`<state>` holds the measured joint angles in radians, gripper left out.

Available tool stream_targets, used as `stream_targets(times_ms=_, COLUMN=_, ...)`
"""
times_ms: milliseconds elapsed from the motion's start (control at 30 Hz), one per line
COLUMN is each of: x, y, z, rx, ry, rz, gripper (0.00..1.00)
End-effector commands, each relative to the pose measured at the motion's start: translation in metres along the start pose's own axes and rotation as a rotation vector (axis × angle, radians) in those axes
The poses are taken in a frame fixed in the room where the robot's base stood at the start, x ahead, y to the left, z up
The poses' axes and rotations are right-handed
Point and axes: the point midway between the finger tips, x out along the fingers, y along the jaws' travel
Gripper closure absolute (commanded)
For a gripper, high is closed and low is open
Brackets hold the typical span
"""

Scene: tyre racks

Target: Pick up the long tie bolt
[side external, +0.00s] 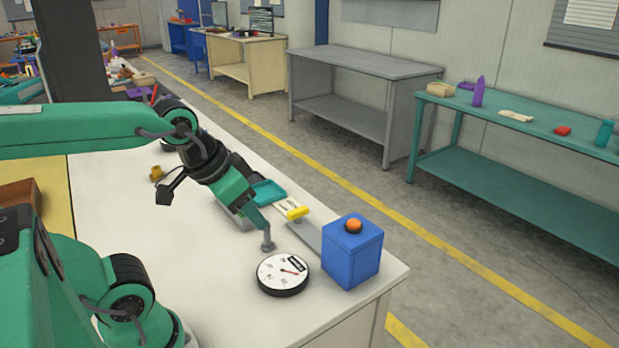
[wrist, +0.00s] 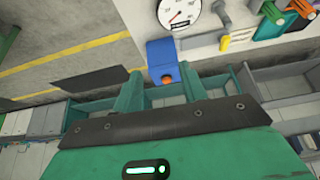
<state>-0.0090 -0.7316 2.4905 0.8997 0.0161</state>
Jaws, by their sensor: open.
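A short grey bolt-like piece (side external: 268,243) with a wider round end stands on the white bench, close by the tip of my gripper (side external: 262,222) in the side view. I take it for the tie bolt; most of its length is hidden or cannot be told, and I cannot tell whether it touches a finger. A grey rod-like piece (wrist: 222,14) beside the dial in the wrist view may be the same thing. In the wrist view my gripper (wrist: 162,88) has its two green fingers apart, with nothing held between them.
A round white dial gauge (side external: 283,273) lies near the front of the bench. A blue box (side external: 350,257) with an orange button (side external: 353,226) stands to its right. A yellow-ended item (side external: 297,213) and a teal tray (side external: 267,192) lie behind. The bench's left part (side external: 115,240) is mostly clear.

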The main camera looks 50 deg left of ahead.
Motion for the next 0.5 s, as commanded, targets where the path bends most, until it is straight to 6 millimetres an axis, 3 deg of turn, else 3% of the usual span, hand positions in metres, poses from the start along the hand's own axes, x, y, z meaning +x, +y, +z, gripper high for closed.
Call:
stream_targets(times_ms=267, x=0.015, y=-0.016, z=-0.018, rx=0.052, ry=-0.071, rz=-0.023, gripper=0.58)
stream_targets(times_ms=500, x=0.041, y=-0.043, z=-0.039, rx=0.128, ry=-0.166, rz=-0.035, gripper=0.58)
